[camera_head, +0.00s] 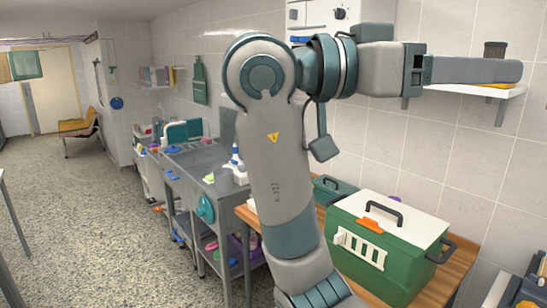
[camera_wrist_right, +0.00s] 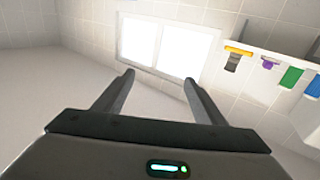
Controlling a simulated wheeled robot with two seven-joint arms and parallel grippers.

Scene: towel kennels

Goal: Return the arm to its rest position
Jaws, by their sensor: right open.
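My right arm (camera_head: 281,180) stands raised across the middle of the head view. Its right gripper (camera_head: 512,71) points to the right, high in front of the tiled wall and shelf. In the right wrist view the right gripper (camera_wrist_right: 158,80) has its two fingers wide apart with nothing between them. Beyond the fingers is a bright window or light panel. My left gripper is in neither view.
A green carrier with a white lid (camera_head: 402,217) stands on a wooden table (camera_head: 458,272), with a smaller green box (camera_head: 333,190) behind it. A wall shelf (camera_head: 480,90) is close to the gripper. A metal sink bench (camera_head: 195,165) stands left; open floor (camera_head: 90,220) lies beyond.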

